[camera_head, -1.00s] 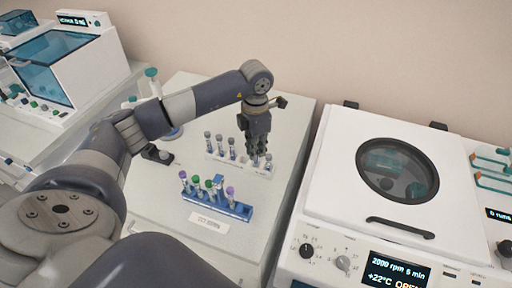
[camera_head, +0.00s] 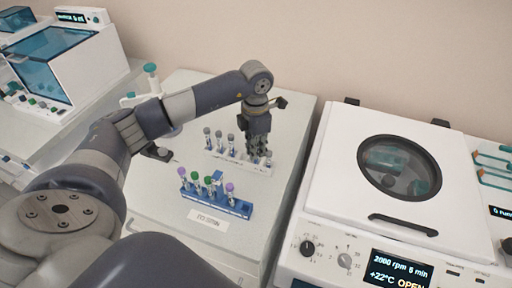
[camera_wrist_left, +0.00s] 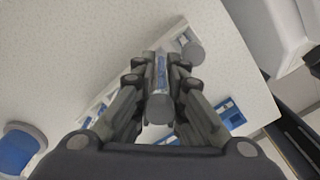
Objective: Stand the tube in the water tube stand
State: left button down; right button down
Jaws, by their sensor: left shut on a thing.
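My left gripper (camera_head: 258,160) points down over the right part of the white tube stand (camera_head: 222,159) at the back of the bench. In the left wrist view my left gripper (camera_wrist_left: 160,82) is shut on a tube (camera_wrist_left: 158,108) with a grey cap. The tube's body is mostly hidden between the fingers, and I cannot tell whether its foot sits in the stand. Several grey-capped tubes (camera_head: 231,144) stand upright in the white stand. Another grey cap (camera_wrist_left: 192,52) is close beside the fingers in the wrist view. My right gripper is not in view.
A blue rack (camera_head: 236,209) with purple- and green-capped tubes stands in front, behind a white label (camera_head: 209,221). A centrifuge (camera_head: 330,190) stands right of the bench. A machine with a blue window (camera_head: 45,70) is at left. Bare bench (camera_head: 285,125) lies right of the gripper.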

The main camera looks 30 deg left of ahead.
pick_arm(q)
jog(key=shift+f, duration=0.35)
jog(key=c, duration=1.6)
grip_release()
jog(key=shift+o, duration=0.2)
jog(key=shift+r, duration=0.1)
notch_tip(320, 180, up, 12)
jog(key=shift+f, duration=0.1)
